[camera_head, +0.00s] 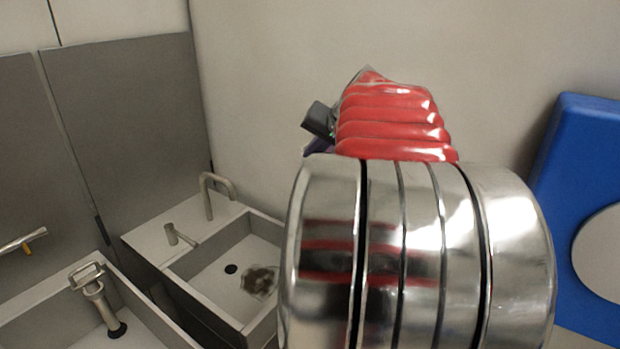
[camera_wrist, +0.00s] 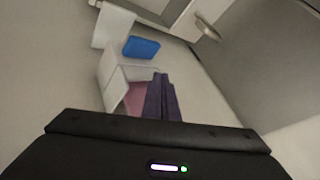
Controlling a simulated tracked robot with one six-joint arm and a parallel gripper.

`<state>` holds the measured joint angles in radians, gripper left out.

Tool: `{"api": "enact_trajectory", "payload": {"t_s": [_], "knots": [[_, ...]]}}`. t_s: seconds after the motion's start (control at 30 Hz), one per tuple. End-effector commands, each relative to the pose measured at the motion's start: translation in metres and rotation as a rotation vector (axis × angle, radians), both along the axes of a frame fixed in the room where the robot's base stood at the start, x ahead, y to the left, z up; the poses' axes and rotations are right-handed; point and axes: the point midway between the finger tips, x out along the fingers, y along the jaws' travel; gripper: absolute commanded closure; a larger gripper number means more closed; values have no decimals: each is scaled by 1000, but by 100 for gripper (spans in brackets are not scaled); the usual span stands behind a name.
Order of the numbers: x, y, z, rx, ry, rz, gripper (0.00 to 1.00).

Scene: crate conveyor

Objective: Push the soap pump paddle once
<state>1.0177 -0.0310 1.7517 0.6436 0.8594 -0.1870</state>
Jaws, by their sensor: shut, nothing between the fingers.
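In the wrist view, a pale box-like housing (camera_wrist: 113,72) with a pink part (camera_wrist: 136,97) low in its opening looks like the soap pump. A small blue piece (camera_wrist: 141,46) shows beyond it; I cannot tell whether this is the paddle. My gripper (camera_wrist: 160,77) has dark purple fingers, closed together and empty. Its fingers overlap the pink part in the picture; I cannot tell whether they touch it. In the head view, my arm hides most of my gripper and no soap pump is visible.
In the head view, a sink (camera_head: 208,268) with a curved tap (camera_head: 211,190) lies left of my arm. Another basin (camera_head: 150,328) with a metal fitting (camera_head: 93,285) is at lower left. A grey panel (camera_head: 125,130) stands behind. A blue panel (camera_head: 588,180) is at right.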

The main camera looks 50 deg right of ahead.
Motion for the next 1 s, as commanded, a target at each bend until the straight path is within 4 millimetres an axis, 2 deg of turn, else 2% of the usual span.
{"api": "enact_trajectory", "payload": {"t_s": [0.13,0.33,1.0], "knots": [[0,0,-16,2,2,0,100],[0,0,-30,0,1,-1,100],[0,0,-33,-1,1,0,100]]}}
